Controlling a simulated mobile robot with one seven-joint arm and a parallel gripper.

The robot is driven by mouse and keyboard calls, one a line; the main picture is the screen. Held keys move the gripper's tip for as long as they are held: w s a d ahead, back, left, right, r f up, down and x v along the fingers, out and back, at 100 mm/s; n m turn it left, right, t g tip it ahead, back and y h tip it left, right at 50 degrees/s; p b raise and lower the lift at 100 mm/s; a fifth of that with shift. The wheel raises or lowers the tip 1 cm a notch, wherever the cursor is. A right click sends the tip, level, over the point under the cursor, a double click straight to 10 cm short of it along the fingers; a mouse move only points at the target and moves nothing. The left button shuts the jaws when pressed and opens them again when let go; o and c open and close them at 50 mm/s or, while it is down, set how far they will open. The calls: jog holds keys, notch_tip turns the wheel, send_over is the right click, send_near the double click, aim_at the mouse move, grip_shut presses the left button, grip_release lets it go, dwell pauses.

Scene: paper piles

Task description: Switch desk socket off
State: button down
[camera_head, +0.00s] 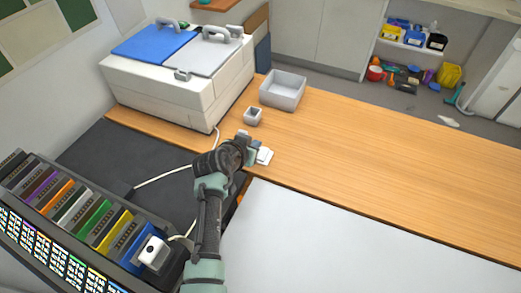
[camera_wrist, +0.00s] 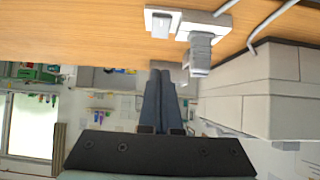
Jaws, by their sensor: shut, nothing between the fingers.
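The desk socket (camera_head: 264,156) is a small white unit on the wooden desk, just right of my gripper (camera_head: 254,152) in the head view, which partly hides it. In the wrist view the socket (camera_wrist: 205,20) shows at the top, with a grey plug (camera_wrist: 200,52) and a white cord at it. A white square part with a pale switch face (camera_wrist: 160,22) sits beside the plug. My gripper (camera_wrist: 165,74) is shut and empty, its dark fingers together. The fingertips are close to the socket, with no clear contact visible. The switch's position cannot be told.
A white machine with blue and grey lids (camera_head: 185,65) stands behind on the left. A grey tray (camera_head: 283,90) and a small grey cup (camera_head: 253,116) stand on the wooden desk (camera_head: 390,160). A rack of coloured folders (camera_head: 90,220) is at the left. The desk's right side is clear.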

aim_at(261, 155)
jog(key=b+x, duration=0.1)
jog(key=x, duration=0.3)
jog(key=shift+w+f+b, duration=0.2)
jog(key=shift+b, duration=0.1)
notch_tip(261, 155, down, 2)
jog(key=shift+w+f+b, duration=0.15)
jog(key=shift+b, duration=0.3)
jog(key=shift+w+d+f+b, duration=0.15)
jog(key=shift+f+b, duration=0.15)
jog(key=shift+f, duration=0.45)
jog(key=shift+w+f+g+b, duration=0.1)
jog(key=shift+f+g+b, duration=0.2)
jog(key=shift+g+b, duration=0.25)
jog(key=shift+w+d+b, duration=0.1)
jog(key=shift+w+b, duration=0.05)
jog(key=shift+b, duration=0.2)
